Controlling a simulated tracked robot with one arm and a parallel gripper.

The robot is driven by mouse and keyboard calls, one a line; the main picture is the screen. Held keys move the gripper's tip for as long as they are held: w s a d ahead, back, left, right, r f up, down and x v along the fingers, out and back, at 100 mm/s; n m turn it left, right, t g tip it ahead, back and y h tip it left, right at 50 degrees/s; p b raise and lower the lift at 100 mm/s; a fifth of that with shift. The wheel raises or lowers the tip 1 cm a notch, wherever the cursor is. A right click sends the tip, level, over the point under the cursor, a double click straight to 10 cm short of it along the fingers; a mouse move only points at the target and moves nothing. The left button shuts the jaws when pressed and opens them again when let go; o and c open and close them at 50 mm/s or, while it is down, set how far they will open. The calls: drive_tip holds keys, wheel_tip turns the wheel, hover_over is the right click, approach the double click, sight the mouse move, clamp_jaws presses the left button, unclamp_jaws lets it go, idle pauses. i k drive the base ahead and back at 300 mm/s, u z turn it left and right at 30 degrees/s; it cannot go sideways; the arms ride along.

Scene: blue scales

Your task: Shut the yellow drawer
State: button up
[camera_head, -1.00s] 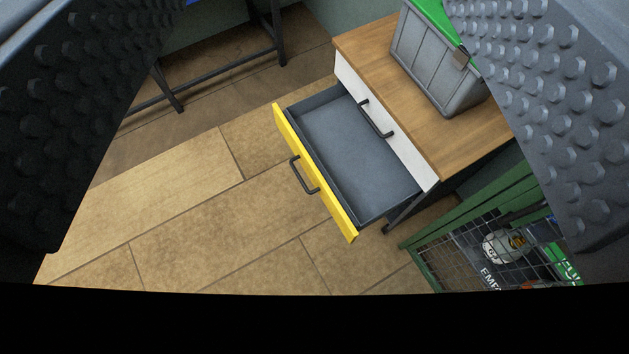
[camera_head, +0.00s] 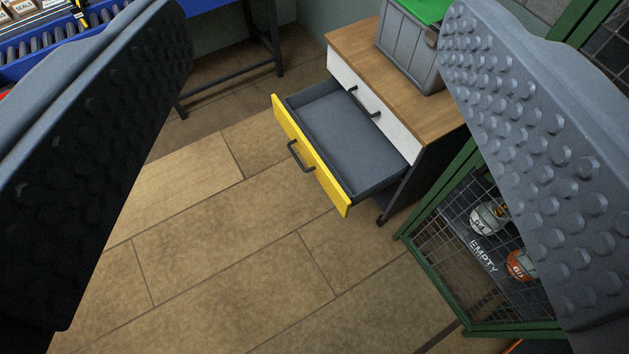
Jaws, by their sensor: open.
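The yellow drawer (camera_head: 310,156) is pulled out from a small cabinet with a wooden top (camera_head: 352,40). Its grey inside is empty, and its yellow front has a dark bar handle (camera_head: 300,157) facing left and toward me. A white drawer front (camera_head: 399,128) with a dark handle sits above it, shut. My gripper (camera_head: 318,170) is open, with one studded finger at each side of the view. The fingers are apart from the drawer, which shows between them farther off and below.
A grey bin with a green lid (camera_head: 408,45) stands on the cabinet. A green mesh cage (camera_head: 480,240) holding several round items stands right of the cabinet. A blue-edged bench with rollers (camera_head: 60,48) is at back left. The wooden floor before the drawer is clear.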

sight(352, 159)
drive_tip(key=u, duration=0.05)
drive_tip(key=k, duration=1.1)
drive_tip(key=z, duration=0.45)
drive_tip(key=i, duration=1.8)
drive_tip(key=u, duration=0.3)
